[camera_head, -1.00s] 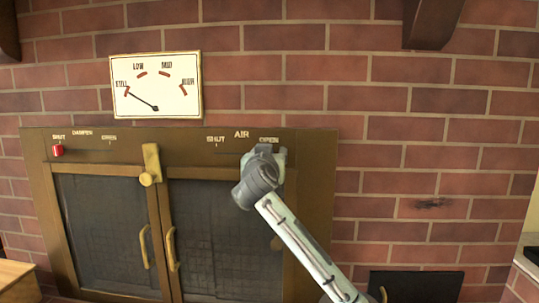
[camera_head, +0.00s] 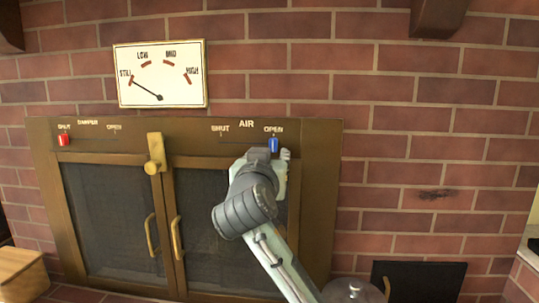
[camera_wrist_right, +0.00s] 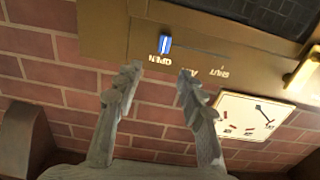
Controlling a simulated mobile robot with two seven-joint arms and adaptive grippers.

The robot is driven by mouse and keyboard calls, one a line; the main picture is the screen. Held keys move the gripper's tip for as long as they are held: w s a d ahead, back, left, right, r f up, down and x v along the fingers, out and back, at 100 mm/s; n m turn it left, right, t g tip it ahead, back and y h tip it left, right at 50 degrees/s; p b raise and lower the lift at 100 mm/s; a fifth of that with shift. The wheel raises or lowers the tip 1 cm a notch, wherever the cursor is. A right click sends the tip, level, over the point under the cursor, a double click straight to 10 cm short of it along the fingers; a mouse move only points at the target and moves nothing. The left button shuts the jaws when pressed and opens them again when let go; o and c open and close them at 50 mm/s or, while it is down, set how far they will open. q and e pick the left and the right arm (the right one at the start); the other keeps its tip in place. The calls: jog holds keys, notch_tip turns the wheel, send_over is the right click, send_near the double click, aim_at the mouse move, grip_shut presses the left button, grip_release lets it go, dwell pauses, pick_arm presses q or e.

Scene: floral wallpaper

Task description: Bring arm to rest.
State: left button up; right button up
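My right gripper (camera_head: 272,156) is in front of the stove's top panel, just below the blue air slider (camera_head: 273,145). In the right wrist view my right gripper (camera_wrist_right: 158,82) has its two fingers spread apart with nothing between them. The blue slider (camera_wrist_right: 165,43) shows there beyond the fingertips, apart from them, beside the word OPEN. The red damper slider (camera_head: 63,140) sits at the SHUT mark. My left gripper is not in view.
A brass-framed stove (camera_head: 330,200) with two dark glass doors and a brass latch (camera_head: 155,153) stands against the brick wall. A gauge (camera_head: 160,74) above points near STILL. A wooden box (camera_head: 20,275) is at lower left. A dark panel (camera_head: 420,280) is at lower right.

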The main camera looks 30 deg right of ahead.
dwell(0.3)
jog(key=s+f+n+g+y+p, duration=0.2)
jog(key=s+f+n+g+y, duration=0.1)
jog(key=f, duration=1.3)
jog(key=s+f+n+g+y+p, duration=0.1)
jog(key=s+f+n+g+y, duration=0.15)
jog(key=f, duration=1.35)
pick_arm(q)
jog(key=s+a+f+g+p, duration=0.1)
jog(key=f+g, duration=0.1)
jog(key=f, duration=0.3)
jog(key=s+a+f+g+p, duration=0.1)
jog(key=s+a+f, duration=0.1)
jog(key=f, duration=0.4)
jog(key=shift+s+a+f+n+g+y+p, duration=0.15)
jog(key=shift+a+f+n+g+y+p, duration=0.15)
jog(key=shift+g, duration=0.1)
pick_arm(e)
jog(key=s+a+f+n+g+y, duration=0.1)
jog(key=s+f+n+g+y, duration=0.2)
jog(key=s+f, duration=1.6)
jog(key=s+g, duration=0.3)
jog(key=shift+s+f, duration=0.4)
jog(key=shift+a+g, duration=0.1)
jog(key=shift+g, duration=0.15)
